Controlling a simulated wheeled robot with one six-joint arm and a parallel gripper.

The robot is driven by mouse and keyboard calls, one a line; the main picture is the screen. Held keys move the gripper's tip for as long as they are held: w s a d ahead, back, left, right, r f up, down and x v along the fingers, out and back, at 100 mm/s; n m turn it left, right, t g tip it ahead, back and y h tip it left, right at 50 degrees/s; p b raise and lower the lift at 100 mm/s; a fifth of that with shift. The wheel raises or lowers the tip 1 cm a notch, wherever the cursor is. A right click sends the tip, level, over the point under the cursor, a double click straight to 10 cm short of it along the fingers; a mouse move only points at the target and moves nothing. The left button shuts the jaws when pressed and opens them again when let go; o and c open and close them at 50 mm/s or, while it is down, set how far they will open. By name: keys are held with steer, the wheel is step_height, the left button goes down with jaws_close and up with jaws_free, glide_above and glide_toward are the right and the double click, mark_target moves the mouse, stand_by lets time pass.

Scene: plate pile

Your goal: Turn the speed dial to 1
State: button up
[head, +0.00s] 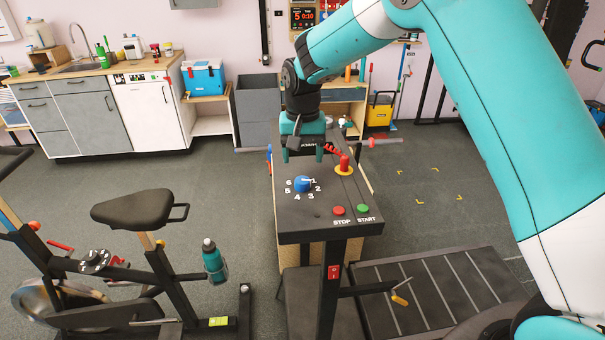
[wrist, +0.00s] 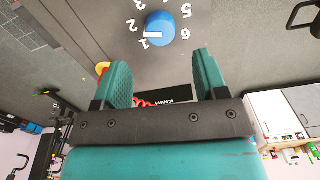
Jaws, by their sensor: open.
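The speed dial (head: 302,184) is a blue round knob on the dark console top, ringed by white numerals 1 to 6. It also shows in the wrist view (wrist: 161,27), at the top. A white mark on it points towards the side of the 1, close to that numeral; I cannot tell whether it lines up exactly. My gripper (head: 302,155) is open, its teal fingers pointing down, above and behind the dial in the head view. In the wrist view, the gap between the fingers (wrist: 162,62) is empty, and the dial lies beyond the fingertips, apart from them.
On the console, a red STOP button (head: 339,210) and a green START button (head: 363,209) sit at the front right. A red knob on a yellow base (head: 344,165) stands right of the dial. An exercise bike (head: 135,210) is at the left, clear of the console.

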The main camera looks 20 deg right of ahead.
mark_target(303, 180)
step_height(303, 180, down, 7)
steer(key=shift+f+p, duration=0.2)
steer(key=shift+p, duration=0.7)
steer(key=c, duration=0.9)
